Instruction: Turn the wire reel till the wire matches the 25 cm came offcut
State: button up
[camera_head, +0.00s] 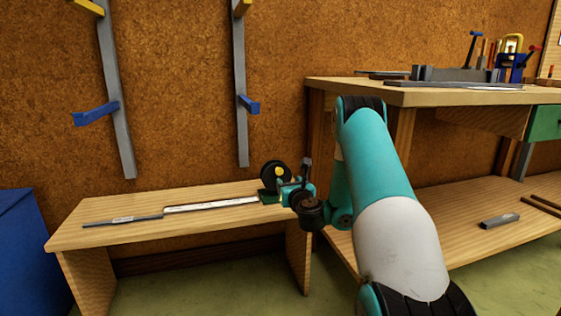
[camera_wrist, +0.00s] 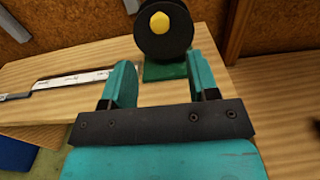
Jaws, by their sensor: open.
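The wire reel (camera_wrist: 164,30) is a black disc with a yellow hub on a green base. It stands at the right end of the low wooden bench and also shows in the head view (camera_head: 274,174). My gripper (camera_wrist: 161,75) is open and empty, its two teal fingers apart, just in front of the reel's base; in the head view it is partly hidden by my own wrist. A pale marked strip (camera_head: 211,204) lies along the bench left of the reel. A thin dark grey bar (camera_head: 122,220), perhaps the came offcut, lies at the strip's left end. I cannot make out the wire.
The low bench (camera_head: 80,238) has free room in front of the strip. A taller workbench (camera_head: 430,96) with tools stands to the right, with a small grey block (camera_head: 500,220) on its lower shelf. A blue box (camera_head: 25,240) stands at the far left.

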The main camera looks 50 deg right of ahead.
aim_at(280, 171)
jog(key=p+x, duration=0.5)
jog(key=p, duration=0.5)
jog(key=shift+w+a+r, duration=0.15)
jog(key=shift+a, duration=0.05)
jog(key=shift+w+d+p, duration=0.4)
jog(key=shift+w+p, duration=0.1)
jog(key=shift+p, duration=0.1)
jog(key=shift+w+d, duration=0.35)
jog(key=shift+w, duration=0.3)
jog(key=shift+p+x, duration=0.4)
jog(key=shift+x, duration=0.35)
jog(key=shift+d, duration=0.1)
